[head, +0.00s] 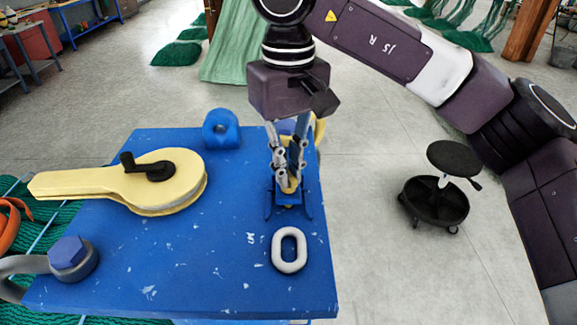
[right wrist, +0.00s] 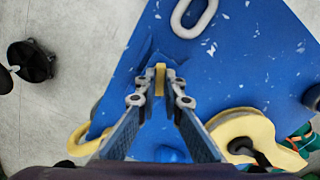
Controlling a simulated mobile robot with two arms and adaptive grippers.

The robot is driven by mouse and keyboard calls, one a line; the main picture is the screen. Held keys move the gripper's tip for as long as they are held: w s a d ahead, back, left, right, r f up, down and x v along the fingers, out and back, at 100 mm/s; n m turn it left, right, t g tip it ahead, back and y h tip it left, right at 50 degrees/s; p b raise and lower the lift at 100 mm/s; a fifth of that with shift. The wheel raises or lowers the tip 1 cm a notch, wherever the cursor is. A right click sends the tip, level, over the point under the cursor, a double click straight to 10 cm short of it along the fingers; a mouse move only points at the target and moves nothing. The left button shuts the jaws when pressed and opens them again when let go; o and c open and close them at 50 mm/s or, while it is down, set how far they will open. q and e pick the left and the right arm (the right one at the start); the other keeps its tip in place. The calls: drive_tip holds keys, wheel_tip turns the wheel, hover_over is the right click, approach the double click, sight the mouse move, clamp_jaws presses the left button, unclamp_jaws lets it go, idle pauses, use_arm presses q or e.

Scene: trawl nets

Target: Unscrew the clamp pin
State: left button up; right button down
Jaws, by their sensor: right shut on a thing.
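My right gripper (head: 288,178) points straight down over the right part of the blue table. Its fingers are closed around a small yellow piece, apparently the clamp pin (head: 290,188), which stands in a small blue clamp stand (head: 287,207). In the right wrist view my right gripper (right wrist: 160,84) has its fingertips on both sides of the yellow clamp pin (right wrist: 160,73). The fingers hide much of the pin, and its thread cannot be made out. My left gripper is in neither view.
A black stool (head: 437,200) stands right. The table's middle is clear.

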drive_tip(key=shift+s+f+n, duration=0.1)
drive_tip(key=shift+f+n, duration=0.2)
drive_tip(key=c, duration=2.1)
unclamp_jaws()
drive_tip(key=shift+r, duration=0.15)
drive_tip(key=shift+r, duration=0.1)
wheel_tip(320, 180, up, 12)
drive_tip(key=shift+f, duration=0.1)
